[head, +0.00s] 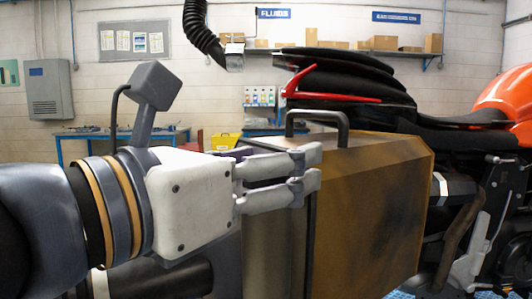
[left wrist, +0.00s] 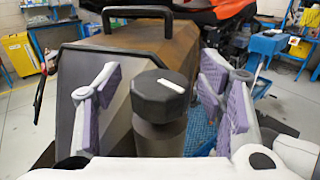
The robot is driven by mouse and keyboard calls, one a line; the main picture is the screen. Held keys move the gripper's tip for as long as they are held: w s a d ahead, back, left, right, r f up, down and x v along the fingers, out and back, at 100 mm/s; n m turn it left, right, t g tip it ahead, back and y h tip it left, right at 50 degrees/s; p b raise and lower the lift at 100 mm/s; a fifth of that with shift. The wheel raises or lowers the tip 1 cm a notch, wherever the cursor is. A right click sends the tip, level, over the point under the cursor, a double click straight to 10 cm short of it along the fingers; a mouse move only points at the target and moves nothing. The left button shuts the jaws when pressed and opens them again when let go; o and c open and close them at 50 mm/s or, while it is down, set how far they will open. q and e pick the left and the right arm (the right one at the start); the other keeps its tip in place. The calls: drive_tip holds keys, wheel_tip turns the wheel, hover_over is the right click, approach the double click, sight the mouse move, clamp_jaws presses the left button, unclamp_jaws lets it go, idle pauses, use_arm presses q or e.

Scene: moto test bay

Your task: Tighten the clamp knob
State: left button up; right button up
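The clamp knob (left wrist: 155,100) is a dark, many-sided cap with a white mark on top, standing on a dark cylinder in the left wrist view. In the head view my left gripper (head: 312,170) reaches in from the left to the near side of the brown case; I cannot make out the knob there. My right gripper is in neither view.
A worn brown case (head: 375,210) with a black top handle (head: 318,115) stands beside the orange and black motorcycle (head: 470,120). A black hose (head: 203,30) hangs from above. Blue workbenches (head: 85,135) stand at the back wall.

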use_arm(q)
drive_tip(key=c, duration=1.1)
drive_tip(key=shift+r+h, duration=0.1)
drive_tip(key=shift+h, duration=0.2)
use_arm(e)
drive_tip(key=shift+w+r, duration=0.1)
use_arm(q)
drive_tip(key=shift+a+r+m+g+h+p, duration=0.1)
drive_tip(key=shift+m+g+h+p, duration=0.25)
drive_tip(key=shift+m+g+h, duration=0.2)
drive_tip(key=shift+r+m+g+h+p, duration=0.15)
drive_tip(key=shift+m+g+h+p, duration=0.5)
drive_tip(key=shift+m+g+h, duration=0.45)
drive_tip(key=m+g+p, duration=0.1)
drive_tip(key=m+g+h+p, duration=0.1)
drive_tip(key=g, duration=0.1)
drive_tip(key=shift+s+r+g+h, duration=0.1)
drive_tip(key=shift+g+h, duration=0.15)
drive_tip(key=shift+f+m+g+h+p, duration=0.3)
drive_tip(key=shift+m+g+p, duration=0.1)
drive_tip(key=shift+m+g, duration=0.25)
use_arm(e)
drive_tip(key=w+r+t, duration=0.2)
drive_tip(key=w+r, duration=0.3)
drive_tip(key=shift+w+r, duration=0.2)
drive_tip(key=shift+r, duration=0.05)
